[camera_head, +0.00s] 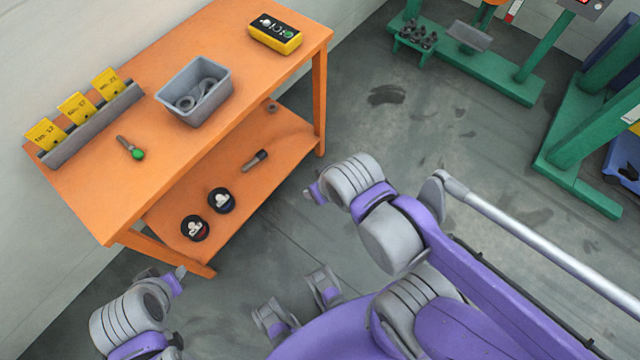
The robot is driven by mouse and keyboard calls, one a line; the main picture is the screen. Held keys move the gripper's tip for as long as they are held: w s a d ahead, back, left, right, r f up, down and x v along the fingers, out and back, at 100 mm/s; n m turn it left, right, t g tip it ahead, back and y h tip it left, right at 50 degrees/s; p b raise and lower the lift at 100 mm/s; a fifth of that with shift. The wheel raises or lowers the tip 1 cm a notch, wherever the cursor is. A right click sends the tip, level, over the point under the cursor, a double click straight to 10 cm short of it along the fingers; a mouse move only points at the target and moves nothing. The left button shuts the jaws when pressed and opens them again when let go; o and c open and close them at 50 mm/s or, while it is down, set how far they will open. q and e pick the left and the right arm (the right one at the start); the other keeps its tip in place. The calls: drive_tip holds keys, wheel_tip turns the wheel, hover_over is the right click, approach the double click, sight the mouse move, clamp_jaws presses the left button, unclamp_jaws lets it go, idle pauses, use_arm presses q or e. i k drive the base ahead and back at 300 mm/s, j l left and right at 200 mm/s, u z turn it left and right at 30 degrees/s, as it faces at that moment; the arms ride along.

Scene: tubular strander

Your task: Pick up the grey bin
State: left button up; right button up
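The grey bin (214,103) stands upright on the top of the orange workbench (240,50), near the middle. It is open at the top and holds a few grey ring-shaped parts (186,103). My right gripper (314,193) is in front of the bench, right of the bin and apart from it. My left gripper (168,280) is at the lower left, in front of the bench and also away from the bin. Both grippers are small and turned so that their finger gap is unclear. I see nothing held in either.
A grey rack with yellow cards (76,107) and a green-ended tool (131,149) lie left of the bin. A yellow-black device (275,33) is at the far right end. The lower shelf (275,150) holds two round tins and a dark tool. Green machinery (590,130) stands right; floor between is clear.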

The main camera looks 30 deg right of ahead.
sight(187, 81)
drive_tip(key=l+u, duration=0.15)
drive_tip(key=u, duration=0.25)
drive_tip(key=i+l+u, duration=0.1)
drive_tip(key=l+u, duration=0.15)
drive_tip(key=u, duration=0.15)
drive_tip(key=l+u, duration=0.15)
drive_tip(key=u, duration=0.25)
drive_tip(key=l+u, duration=0.25)
drive_tip(key=l, duration=0.3)
drive_tip(key=k+l+u, duration=0.25)
drive_tip(key=l, duration=0.8)
drive_tip(key=i+u, duration=0.05)
